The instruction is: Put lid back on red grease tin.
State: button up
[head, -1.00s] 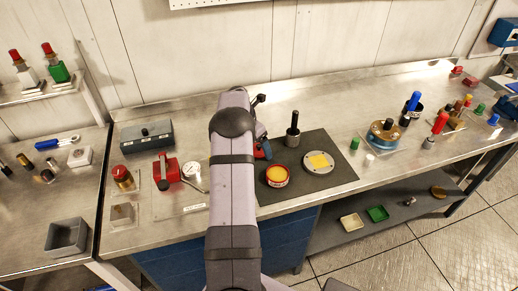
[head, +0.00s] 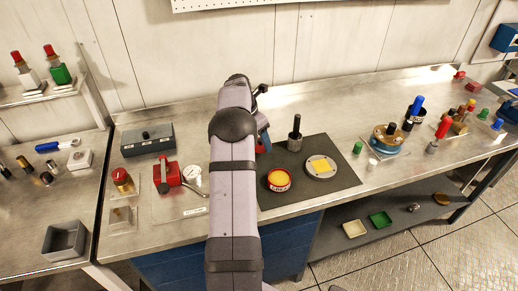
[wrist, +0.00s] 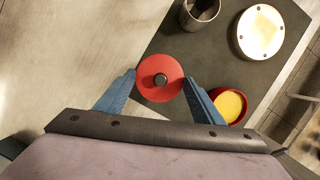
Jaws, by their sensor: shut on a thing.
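The red lid (wrist: 159,77), a disc with a dark round knob, is held between the two blue fingers of my gripper (wrist: 160,82) in the wrist view. The open red grease tin (wrist: 230,105) with yellow grease stands to the lower right of the lid there, partly behind the right finger. In the head view the tin (head: 279,181) stands on the dark mat, right of my arm. My gripper is mostly hidden behind my arm there; a blue finger (head: 264,138) shows, with only a sliver of red near it. The lid is apart from the tin.
A grey metal cylinder with a dark handle (head: 295,135) stands behind. A red valve device (head: 168,178) is left of my arm.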

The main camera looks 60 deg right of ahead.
aim_at(260, 141)
notch_tip(260, 141, up, 5)
jog(key=shift+r+b, duration=0.1)
jog(key=shift+b, duration=0.3)
jog(key=shift+s+d+r+p, duration=0.1)
jog(key=shift+s+r+p, duration=0.05)
jog(key=shift+r+p, duration=0.3)
jog(key=s+a+r+p, duration=0.2)
jog(key=s+r+p, duration=0.35)
jog(key=r, duration=0.25)
jog(key=s+a+f+m+g+y+p, duration=0.1)
jog(key=s+a+f+m+p, duration=0.1)
jog(key=s+a+f+m, duration=0.4)
notch_tip(260, 141, down, 2)
jog(key=shift+a+f+m+g, duration=0.15)
jog(key=shift+a+m+g, duration=0.15)
jog(key=shift+a+m, duration=0.4)
jog(key=shift+d+f, duration=0.1)
jog(key=shift+f, duration=0.1)
